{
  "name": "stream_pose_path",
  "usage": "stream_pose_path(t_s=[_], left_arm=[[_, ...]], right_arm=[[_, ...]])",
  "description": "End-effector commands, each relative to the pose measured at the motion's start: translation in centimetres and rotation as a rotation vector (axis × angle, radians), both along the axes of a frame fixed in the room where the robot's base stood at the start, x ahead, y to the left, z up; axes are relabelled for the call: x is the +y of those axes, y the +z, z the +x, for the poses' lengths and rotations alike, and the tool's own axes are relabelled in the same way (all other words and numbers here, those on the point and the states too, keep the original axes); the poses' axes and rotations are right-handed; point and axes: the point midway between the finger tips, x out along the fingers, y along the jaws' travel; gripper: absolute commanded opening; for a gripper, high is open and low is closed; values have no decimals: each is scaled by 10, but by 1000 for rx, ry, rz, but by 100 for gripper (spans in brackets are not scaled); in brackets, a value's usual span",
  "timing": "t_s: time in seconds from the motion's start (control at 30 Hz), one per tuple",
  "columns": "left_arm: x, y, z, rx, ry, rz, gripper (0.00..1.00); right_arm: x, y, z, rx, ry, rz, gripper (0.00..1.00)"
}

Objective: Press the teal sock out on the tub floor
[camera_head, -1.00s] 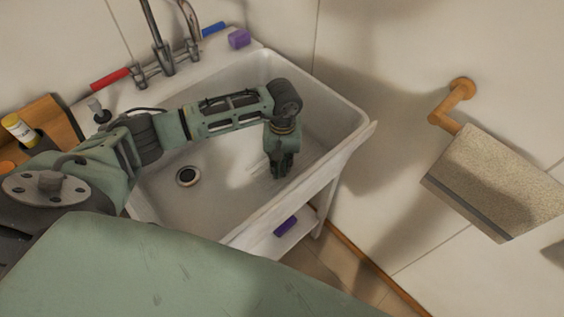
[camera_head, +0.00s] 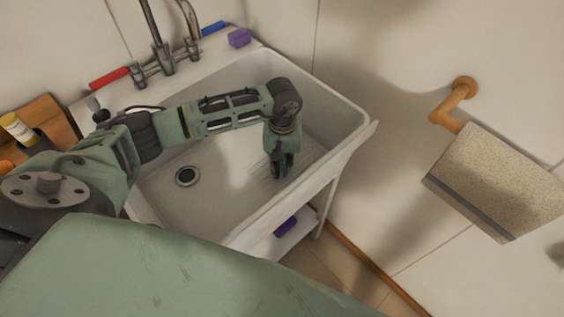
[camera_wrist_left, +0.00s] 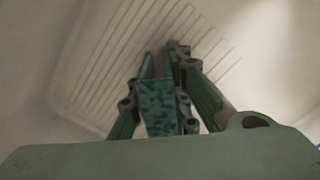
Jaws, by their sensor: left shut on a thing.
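The white tub (camera_head: 215,200) is a deep sink with a drain and a ribbed patch of floor. My left gripper (camera_head: 281,172) points down inside the tub, over the ribbed patch towards its right side. In the left wrist view my left gripper (camera_wrist_left: 163,60) is shut on a teal, mottled piece of cloth, the teal sock (camera_wrist_left: 160,112). The sock sits between the fingers, with ribbed tub floor behind it. In the head view I cannot make the sock out. Whether it touches the floor, I cannot tell. My right gripper is not in view.
The drain (camera_head: 187,176) is left of my gripper. Tub walls rise around it. The tap (camera_head: 160,50), with red and blue handles, and a purple block (camera_head: 239,38) are at the back rim. A paper holder (camera_head: 495,185) hangs on the right wall.

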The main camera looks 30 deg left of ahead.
Motion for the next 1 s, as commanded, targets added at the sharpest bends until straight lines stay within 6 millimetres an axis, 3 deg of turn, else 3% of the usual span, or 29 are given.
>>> stream_pose_path(t_s=[1.0], left_arm=[[1,-5,-2,4,0,2,0]], right_arm=[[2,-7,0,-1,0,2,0]])
